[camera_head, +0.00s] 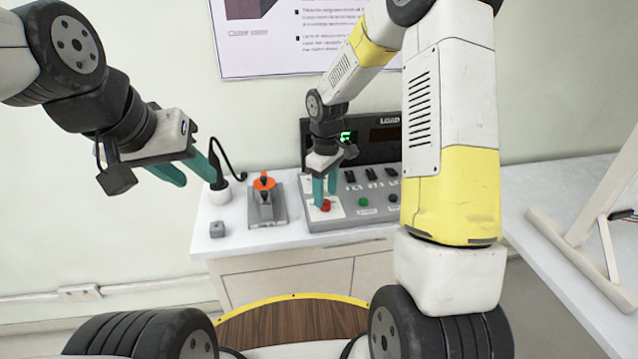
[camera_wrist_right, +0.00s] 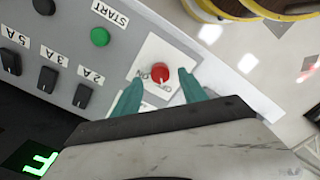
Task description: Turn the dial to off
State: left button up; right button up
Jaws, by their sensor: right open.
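The red dial (camera_head: 325,205) sits on a white plate at the left end of the grey control panel (camera_head: 347,222). My right gripper (camera_head: 325,194) points down over the dial. Its teal fingers (camera_wrist_right: 160,92) are apart, near either side of the dial; I cannot tell whether they touch it. My left gripper (camera_head: 188,177) is raised at the left, away from the panel, with its fingers apart and nothing between them.
Left of the panel stand a grey device with an orange top (camera_head: 264,182), a black-handled tool in a white holder (camera_head: 220,190) and a small grey block (camera_head: 217,229). The panel also has a green START button (camera_wrist_right: 100,37) and several black switches (camera_wrist_right: 47,79).

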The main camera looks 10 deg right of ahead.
jog(key=shift+r, duration=2.8)
jog(key=shift+r, duration=0.1)
notch_tip(320, 180, up, 6)
jog(key=m+t, duration=0.1)
jog(key=m, duration=0.1)
send_over(326, 202)
jog(key=s+d, duration=0.1)
jog(key=s, duration=0.2)
jog(key=s+d+r+m+t+y, duration=0.1)
jog(key=s+r+m+t, duration=0.1)
jog(key=s+r, duration=0.3)
jog(key=s+d+r+m+t+y, duration=0.1)
jog(key=s+r+m, duration=0.4)
jog(key=s, duration=0.9)
jog(key=shift+s+d+r+t, duration=0.4)
jog(key=shift+r+t, duration=0.3)
jog(key=shift+t, duration=0.4)
jog(key=shift+w, duration=0.1)
